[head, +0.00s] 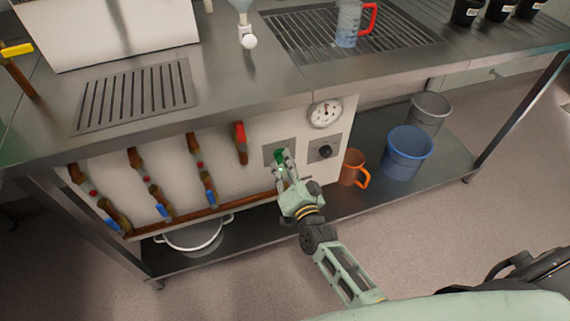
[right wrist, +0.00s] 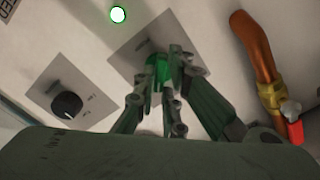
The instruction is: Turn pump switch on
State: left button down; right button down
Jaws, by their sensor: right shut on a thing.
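The pump switch (head: 279,155) is green and sits on a grey square plate on the white front panel below the counter. In the right wrist view the switch (right wrist: 158,68) glows green between the fingers. My right gripper (head: 282,165) is at the plate with its fingers shut on the switch; it also shows in the right wrist view (right wrist: 164,85), where the fingers partly hide the switch. A round green light (right wrist: 118,14) is lit on the panel near the plate. My left gripper is not in view.
A black knob (head: 325,151) and a dial gauge (head: 325,114) are right of the switch. Pipes with a red valve handle (head: 240,130) are to the left. An orange jug (head: 352,168) and blue bucket (head: 407,152) stand on the lower shelf. The counter edge overhangs the panel.

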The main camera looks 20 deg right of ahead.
dwell(0.6)
jog(key=c, duration=1.8)
grip_release()
jog(key=shift+c, duration=0.2)
jog(key=shift+s, duration=0.1)
jog(key=s, duration=1.2)
jog(key=shift+d, duration=0.2)
jog(key=shift+w, duration=0.1)
